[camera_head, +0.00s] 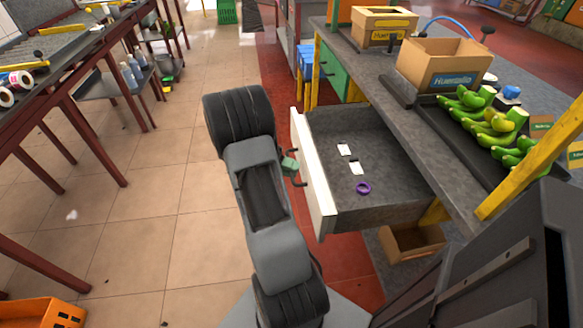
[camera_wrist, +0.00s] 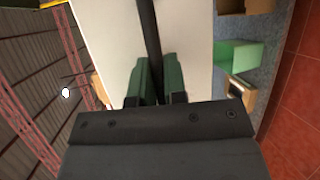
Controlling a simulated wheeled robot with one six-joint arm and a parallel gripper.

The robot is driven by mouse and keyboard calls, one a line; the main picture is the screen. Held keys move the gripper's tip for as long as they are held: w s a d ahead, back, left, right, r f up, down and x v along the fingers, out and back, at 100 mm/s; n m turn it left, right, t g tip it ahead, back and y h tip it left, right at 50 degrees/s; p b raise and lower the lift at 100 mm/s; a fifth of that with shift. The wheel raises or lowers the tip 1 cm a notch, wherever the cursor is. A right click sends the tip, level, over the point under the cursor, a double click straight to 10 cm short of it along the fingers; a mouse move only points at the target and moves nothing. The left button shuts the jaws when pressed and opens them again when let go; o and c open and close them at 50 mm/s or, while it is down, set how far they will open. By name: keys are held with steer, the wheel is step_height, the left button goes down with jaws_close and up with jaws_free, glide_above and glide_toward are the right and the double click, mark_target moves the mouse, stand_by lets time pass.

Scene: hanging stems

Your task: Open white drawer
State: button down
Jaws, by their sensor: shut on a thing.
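The white drawer (camera_head: 318,190) is pulled well out from under the grey counter, and its inside shows. Two white cards (camera_head: 344,150) and a purple ring (camera_head: 363,188) lie on its grey floor. My gripper (camera_head: 290,165) is at the outer side of the white front panel, shut on the dark handle (camera_wrist: 150,40). In the wrist view, the green fingers of my gripper (camera_wrist: 154,82) are on both sides of the handle, with the white panel (camera_wrist: 185,35) behind. The exact contact is partly hidden.
The grey counter (camera_head: 372,88) carries cardboard boxes (camera_head: 440,66) and a tray of green bananas (camera_head: 487,122). An open cardboard box (camera_head: 412,243) is below the drawer. The tiled floor to the left is mostly clear, up to a table with red legs (camera_head: 85,150).

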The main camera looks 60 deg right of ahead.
steer(key=c, duration=1.5)
jaws_free()
steer(key=shift+o, duration=0.2)
steer(key=p+v, duration=0.1)
steer(key=v, duration=1.3)
steer(key=shift+s, duration=0.1)
